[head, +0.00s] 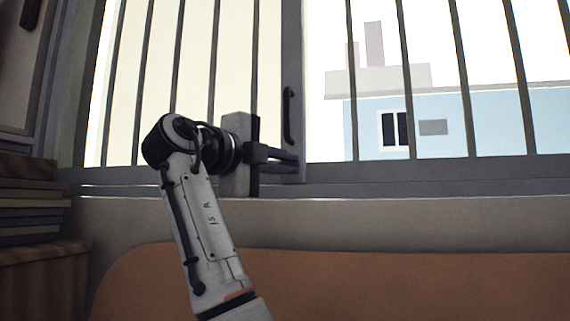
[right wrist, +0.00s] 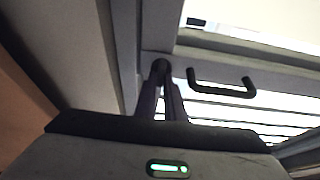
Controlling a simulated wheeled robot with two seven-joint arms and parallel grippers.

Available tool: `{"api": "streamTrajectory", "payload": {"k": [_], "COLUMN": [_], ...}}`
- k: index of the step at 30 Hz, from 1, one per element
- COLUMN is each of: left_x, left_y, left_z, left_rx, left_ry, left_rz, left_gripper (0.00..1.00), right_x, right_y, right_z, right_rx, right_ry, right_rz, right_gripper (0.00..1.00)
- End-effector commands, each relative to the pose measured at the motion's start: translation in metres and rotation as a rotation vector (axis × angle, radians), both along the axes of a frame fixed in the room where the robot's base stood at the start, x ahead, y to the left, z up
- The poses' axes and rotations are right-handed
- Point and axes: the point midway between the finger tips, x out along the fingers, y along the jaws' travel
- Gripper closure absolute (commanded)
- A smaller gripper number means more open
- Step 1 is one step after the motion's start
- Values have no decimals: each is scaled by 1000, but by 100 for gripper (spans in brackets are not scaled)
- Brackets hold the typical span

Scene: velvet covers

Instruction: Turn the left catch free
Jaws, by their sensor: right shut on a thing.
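My right gripper (head: 294,161) reaches to the lower end of the window's upright grey sash bar (head: 292,60). In the right wrist view its two dark fingers (right wrist: 161,84) come together on a small dark rounded piece (right wrist: 160,67), which looks like the catch. The piece sits by the frame corner, and the fingers hide most of it. In the head view the catch is hidden behind the gripper, so I cannot tell how far it is turned. My left gripper is in neither view.
A black pull handle (head: 289,115) is fixed to the sash bar just above the gripper; it also shows in the right wrist view (right wrist: 222,87). Upright bars cross the window. An orange-brown rounded surface (head: 400,285) lies below the sill, and stacked boards (head: 35,205) stand at left.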

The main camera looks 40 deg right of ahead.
Motion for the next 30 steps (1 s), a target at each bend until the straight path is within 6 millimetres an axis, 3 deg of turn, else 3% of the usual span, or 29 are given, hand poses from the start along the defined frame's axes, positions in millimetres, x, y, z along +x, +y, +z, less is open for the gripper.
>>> {"api": "streamTrajectory", "payload": {"k": [13,14,17,26,30], "left_x": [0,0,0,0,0], "left_y": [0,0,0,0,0], "left_z": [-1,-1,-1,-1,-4], "left_rx": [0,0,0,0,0], "left_ry": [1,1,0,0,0], "left_rz": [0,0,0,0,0], "left_gripper": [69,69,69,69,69], "right_x": [0,0,0,0,-5], "right_y": [0,0,0,1,15], "right_z": [-2,-2,-2,-1,-1], "right_rx": [13,12,11,8,7], "right_ry": [-5,-5,-5,-5,-5], "right_rz": [-2,-2,-1,0,1], "right_gripper": [100,86,72,72,72]}}
